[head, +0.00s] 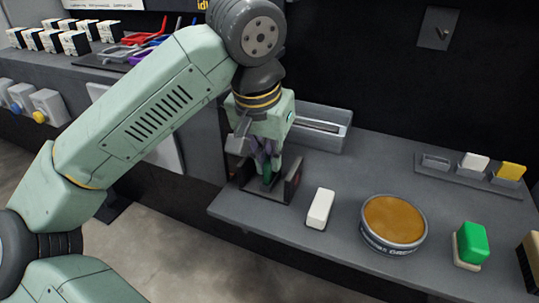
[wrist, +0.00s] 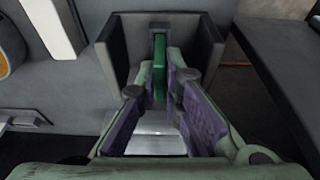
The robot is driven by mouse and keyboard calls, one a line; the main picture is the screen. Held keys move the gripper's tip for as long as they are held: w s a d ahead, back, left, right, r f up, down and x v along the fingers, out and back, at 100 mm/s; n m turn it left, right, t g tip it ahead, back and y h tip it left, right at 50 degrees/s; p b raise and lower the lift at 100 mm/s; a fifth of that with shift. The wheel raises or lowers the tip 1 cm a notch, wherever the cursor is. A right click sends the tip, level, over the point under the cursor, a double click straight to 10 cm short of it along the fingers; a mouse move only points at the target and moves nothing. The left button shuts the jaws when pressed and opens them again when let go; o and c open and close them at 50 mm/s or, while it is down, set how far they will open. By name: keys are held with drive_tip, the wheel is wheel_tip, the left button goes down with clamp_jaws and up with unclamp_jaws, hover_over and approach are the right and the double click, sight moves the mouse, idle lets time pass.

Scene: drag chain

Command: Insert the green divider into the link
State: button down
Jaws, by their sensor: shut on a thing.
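My gripper (head: 266,158) points down at the left end of the grey bench and is shut on the green divider (head: 267,179). In the wrist view the divider (wrist: 159,66) stands upright between the purple-padded fingertips of the gripper (wrist: 163,82). The link is a dark grey open-sided holder (head: 292,183) with two upright walls; it also shows in the wrist view (wrist: 128,42). The divider is between the link's walls, with a gap on both sides. The fingers hide the divider's lower part, and I cannot tell whether it touches the link's floor.
A white block (head: 320,208) lies right of the link, then a round tin (head: 393,220) with an orange-brown top, and a green-and-white block (head: 470,244). A grey tray (head: 335,118) is behind the link. A holder with white and yellow pieces (head: 468,168) is at the back right.

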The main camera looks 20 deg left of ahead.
drive_tip(key=shift+f+b, duration=0.5)
drive_tip(key=shift+f, duration=0.15)
drive_tip(key=c, duration=1.7)
unclamp_jaws()
drive_tip(key=shift+o, duration=0.2)
drive_tip(key=shift+r, duration=0.1)
drive_tip(key=v, duration=1.2)
